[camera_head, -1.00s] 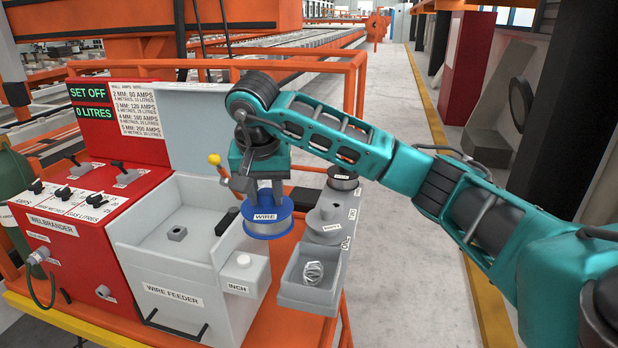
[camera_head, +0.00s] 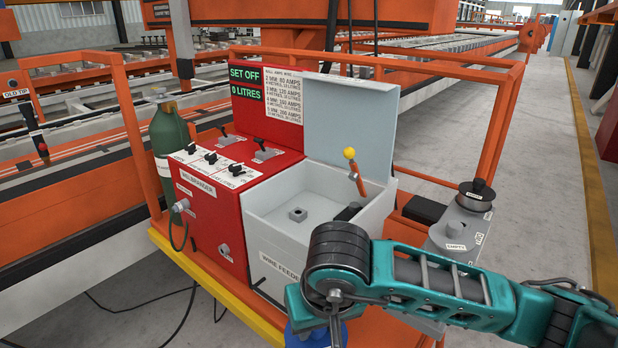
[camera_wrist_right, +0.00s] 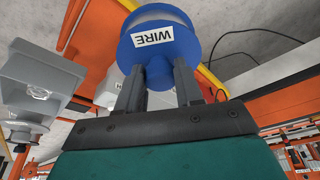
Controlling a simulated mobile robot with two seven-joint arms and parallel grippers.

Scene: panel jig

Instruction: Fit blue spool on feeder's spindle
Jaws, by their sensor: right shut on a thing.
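The blue spool (camera_wrist_right: 182,48) with a WIRE label is in my right gripper (camera_wrist_right: 158,82). The fingers are shut on the hub below its wide flange in the right wrist view. In the head view only part of the blue spool (camera_head: 302,336) shows at the bottom edge, below my right wrist, which hides the gripper. The spool is in front of the wire feeder (camera_head: 268,246), outside it. My left gripper is not in view.
The red welder (camera_head: 212,215) adjoins the feeder on the left. A yellow-knobbed lever (camera_head: 350,154) stands at the feeder's right rim. My arm crosses the feeder's front right corner.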

